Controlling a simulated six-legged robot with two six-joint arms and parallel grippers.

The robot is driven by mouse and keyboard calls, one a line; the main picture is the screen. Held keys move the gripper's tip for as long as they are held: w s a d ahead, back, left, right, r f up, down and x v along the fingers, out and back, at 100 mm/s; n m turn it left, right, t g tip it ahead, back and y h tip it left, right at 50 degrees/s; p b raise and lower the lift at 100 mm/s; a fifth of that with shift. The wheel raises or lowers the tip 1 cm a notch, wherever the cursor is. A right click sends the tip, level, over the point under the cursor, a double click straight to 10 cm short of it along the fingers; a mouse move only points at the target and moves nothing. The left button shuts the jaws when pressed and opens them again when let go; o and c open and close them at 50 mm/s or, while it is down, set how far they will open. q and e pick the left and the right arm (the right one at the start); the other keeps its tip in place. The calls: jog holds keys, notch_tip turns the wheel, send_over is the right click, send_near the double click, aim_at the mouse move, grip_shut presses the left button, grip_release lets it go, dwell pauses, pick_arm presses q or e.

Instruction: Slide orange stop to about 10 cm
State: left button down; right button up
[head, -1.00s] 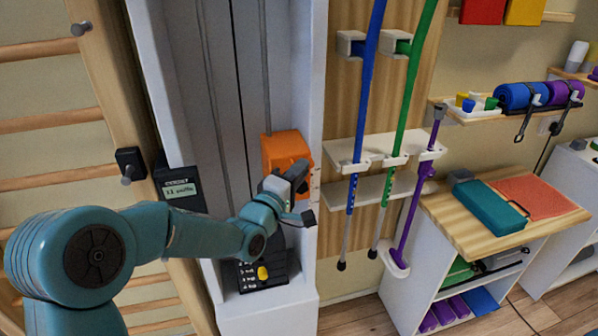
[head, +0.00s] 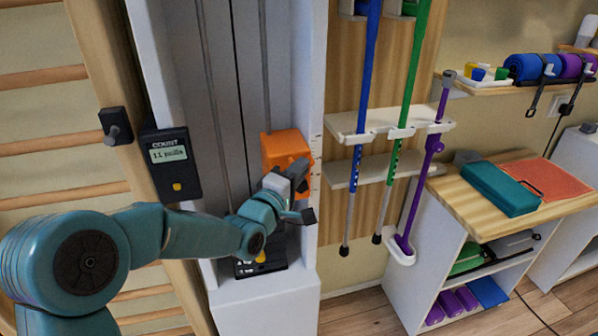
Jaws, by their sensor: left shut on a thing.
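The orange stop (head: 283,148) sits on a vertical rod inside the grey-white machine column, beside a scale of small marks on the column's right edge. My left gripper (head: 300,183) is shut on the orange stop at its lower right side and hides part of it. The scale's numbers are too small to read. My right gripper is not in view.
A counter display (head: 169,153) reading "11 pulls" hangs left of the column. A weight stack with a yellow pin (head: 260,257) is below my gripper. Blue (head: 368,60) and green (head: 415,70) canes hang in a rack to the right, near a wooden-topped cabinet (head: 478,213).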

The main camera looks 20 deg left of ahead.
pick_arm(q)
jog(key=shift+f, duration=0.3)
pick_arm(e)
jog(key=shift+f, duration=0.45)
pick_arm(q)
jog(key=c, duration=1.2)
grip_release()
